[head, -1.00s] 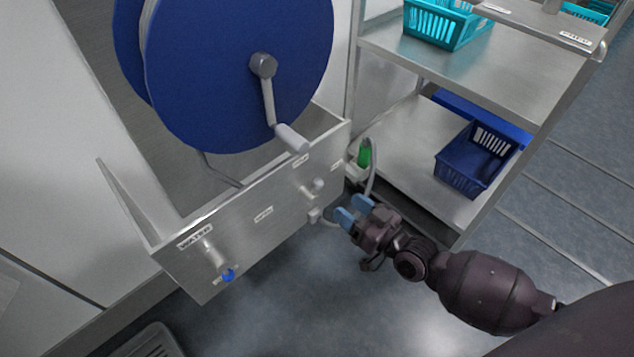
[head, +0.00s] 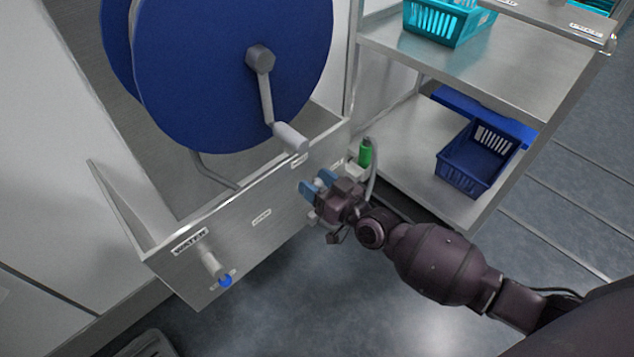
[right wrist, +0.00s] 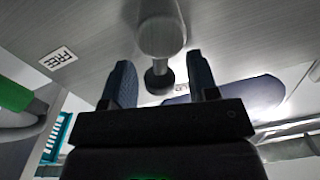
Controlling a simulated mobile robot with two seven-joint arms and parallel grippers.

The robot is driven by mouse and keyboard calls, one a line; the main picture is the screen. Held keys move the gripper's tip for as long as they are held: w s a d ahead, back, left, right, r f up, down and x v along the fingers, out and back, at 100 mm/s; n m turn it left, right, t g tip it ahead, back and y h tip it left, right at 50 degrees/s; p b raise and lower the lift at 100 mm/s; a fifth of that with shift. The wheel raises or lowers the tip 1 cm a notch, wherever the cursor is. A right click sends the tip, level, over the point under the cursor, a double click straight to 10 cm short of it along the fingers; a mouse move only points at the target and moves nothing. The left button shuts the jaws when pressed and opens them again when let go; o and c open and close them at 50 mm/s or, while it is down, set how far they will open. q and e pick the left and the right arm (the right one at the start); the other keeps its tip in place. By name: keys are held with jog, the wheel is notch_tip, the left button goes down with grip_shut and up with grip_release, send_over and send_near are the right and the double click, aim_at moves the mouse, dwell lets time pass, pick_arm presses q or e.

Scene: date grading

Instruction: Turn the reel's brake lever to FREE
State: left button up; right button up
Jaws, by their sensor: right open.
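The brake lever, a light grey hub (right wrist: 162,35) with a short arm ending in a dark round knob (right wrist: 158,80), stands out from the metal panel in the right wrist view. A FREE label (right wrist: 57,58) is on the panel to its left; the arm does not point at it. My right gripper (head: 318,184) is open at the panel. Its two blue fingers (right wrist: 159,72) are on either side of the lever's arm and knob; contact cannot be told. In the head view the gripper mostly hides the lever. The blue reel (head: 215,60) is above. My left gripper is not in view.
A crank handle (head: 290,137) hangs from the reel above my right gripper. A green-bodied fitting (head: 365,153) with a grey hose is just right of it. A WATER valve (head: 211,263) is at the panel's left end. A shelf cart (head: 410,130) with baskets stands right.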

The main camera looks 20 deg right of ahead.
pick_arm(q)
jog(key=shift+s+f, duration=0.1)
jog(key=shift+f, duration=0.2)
pick_arm(e)
jog(key=c, duration=0.9)
